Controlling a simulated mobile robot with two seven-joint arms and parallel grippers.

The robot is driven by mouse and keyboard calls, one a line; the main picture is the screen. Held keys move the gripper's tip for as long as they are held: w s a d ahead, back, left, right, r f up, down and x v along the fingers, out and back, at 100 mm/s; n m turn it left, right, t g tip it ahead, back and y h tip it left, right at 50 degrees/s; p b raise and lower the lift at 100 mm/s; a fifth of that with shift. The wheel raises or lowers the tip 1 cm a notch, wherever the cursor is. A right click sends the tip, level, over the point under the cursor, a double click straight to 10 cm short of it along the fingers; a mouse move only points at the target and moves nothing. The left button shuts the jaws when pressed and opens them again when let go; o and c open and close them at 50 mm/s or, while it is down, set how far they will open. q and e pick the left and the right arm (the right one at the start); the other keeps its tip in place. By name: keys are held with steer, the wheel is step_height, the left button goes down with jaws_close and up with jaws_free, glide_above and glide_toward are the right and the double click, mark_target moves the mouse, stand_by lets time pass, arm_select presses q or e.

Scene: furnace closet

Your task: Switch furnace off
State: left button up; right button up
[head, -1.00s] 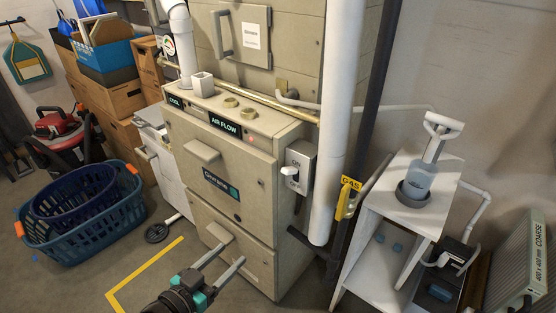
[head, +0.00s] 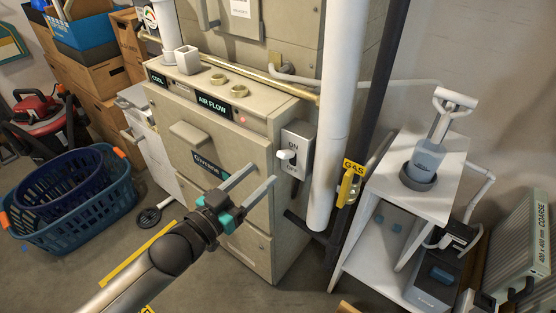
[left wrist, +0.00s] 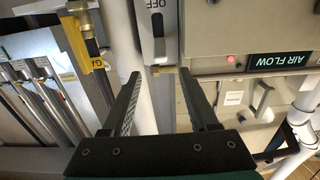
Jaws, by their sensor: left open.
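The furnace (head: 185,112) is a beige cabinet with an AIR FLOW label and a small red light on its top panel. Its switch (head: 290,153) is a grey box marked ON and OFF on the furnace's right side, with a white lever sticking out. The switch also shows upside down at the top of the left wrist view (left wrist: 158,30). My left gripper (head: 262,180) is open and empty, in front of the furnace, with its fingers pointing toward the switch, apart from it. In the left wrist view, the switch lies beyond the gap between the fingers (left wrist: 165,95). My right gripper is out of view.
A white vertical pipe (head: 331,130) and a yellow GAS valve (head: 347,187) stand right of the switch. A white shelf stand (head: 392,200) is farther right. Blue baskets (head: 85,215) sit on the floor at left. Open floor lies in front of the furnace.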

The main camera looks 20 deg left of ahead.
mark_target(280, 157)
arm_select(q)
steer(key=b+x, duration=0.1)
steer(key=x, duration=0.5)
steer(key=shift+w+d+b, duration=0.1)
steer(key=shift+w+b, duration=0.2)
steer(key=shift+w, duration=0.05)
steer(key=shift+w+d, duration=0.2)
steer(key=shift+w, duration=0.35)
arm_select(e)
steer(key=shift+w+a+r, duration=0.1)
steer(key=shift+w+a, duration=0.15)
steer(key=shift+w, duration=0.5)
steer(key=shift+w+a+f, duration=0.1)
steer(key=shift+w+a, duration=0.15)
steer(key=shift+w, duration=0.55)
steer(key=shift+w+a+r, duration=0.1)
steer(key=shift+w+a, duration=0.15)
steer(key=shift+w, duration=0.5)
arm_select(q)
jaws_close()
